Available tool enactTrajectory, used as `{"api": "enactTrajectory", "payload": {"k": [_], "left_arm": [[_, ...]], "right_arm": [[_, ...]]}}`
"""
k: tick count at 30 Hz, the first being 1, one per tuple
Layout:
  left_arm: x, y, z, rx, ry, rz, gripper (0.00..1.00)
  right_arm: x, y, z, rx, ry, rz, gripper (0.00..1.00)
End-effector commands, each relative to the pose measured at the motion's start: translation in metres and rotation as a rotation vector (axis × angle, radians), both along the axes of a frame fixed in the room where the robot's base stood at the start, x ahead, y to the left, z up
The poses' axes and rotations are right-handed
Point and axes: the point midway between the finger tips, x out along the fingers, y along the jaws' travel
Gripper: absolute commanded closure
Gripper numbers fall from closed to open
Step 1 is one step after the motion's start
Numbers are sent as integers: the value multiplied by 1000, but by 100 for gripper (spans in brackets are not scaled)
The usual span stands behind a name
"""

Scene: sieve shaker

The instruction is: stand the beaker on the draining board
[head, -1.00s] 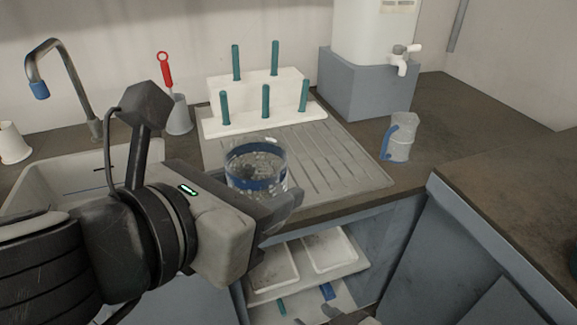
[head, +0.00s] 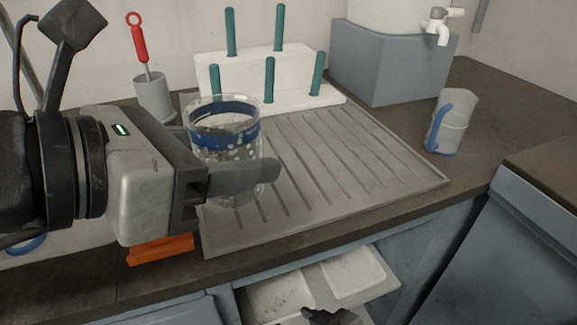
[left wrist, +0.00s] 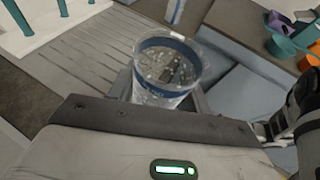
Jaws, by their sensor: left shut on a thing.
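The clear beaker (head: 222,146) has a blue band and pale specks or drops on its glass. It looks upright in the head view, in front of the left part of the grey ridged draining board (head: 345,158). Whether its base touches the board I cannot tell. My left gripper (head: 240,165) is shut around the beaker's sides, one finger across its front and the other largely hidden. In the left wrist view the beaker (left wrist: 165,72) stands between the fingers, with the board (left wrist: 85,58) to its left. A dark piece at the head view's bottom edge may be my right gripper (head: 335,316); its jaws are unclear.
A white rack with teal pegs (head: 262,68) stands at the board's back edge. A grey cup with a red-handled brush (head: 153,94) is behind my left gripper. Most of the board is bare.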

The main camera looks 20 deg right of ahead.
Motion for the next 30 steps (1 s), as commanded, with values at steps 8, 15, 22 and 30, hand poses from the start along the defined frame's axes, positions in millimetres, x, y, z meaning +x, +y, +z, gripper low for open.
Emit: {"api": "enactTrajectory", "payload": {"k": [8, 15, 22, 30], "left_arm": [[59, -14, -26, 2, 6, 8, 77], [105, -27, -65, 2, 5, 6, 77], [123, -32, -87, 0, 0, 2, 77], [132, -34, -119, 3, 1, 3, 77]], "right_arm": [[0, 0, 3, 0, -3, 0, 53], [0, 0, 2, 0, -4, -1, 53], [0, 0, -1, -1, 2, 0, 53], [-1, 0, -4, 1, 9, 1, 53]]}}
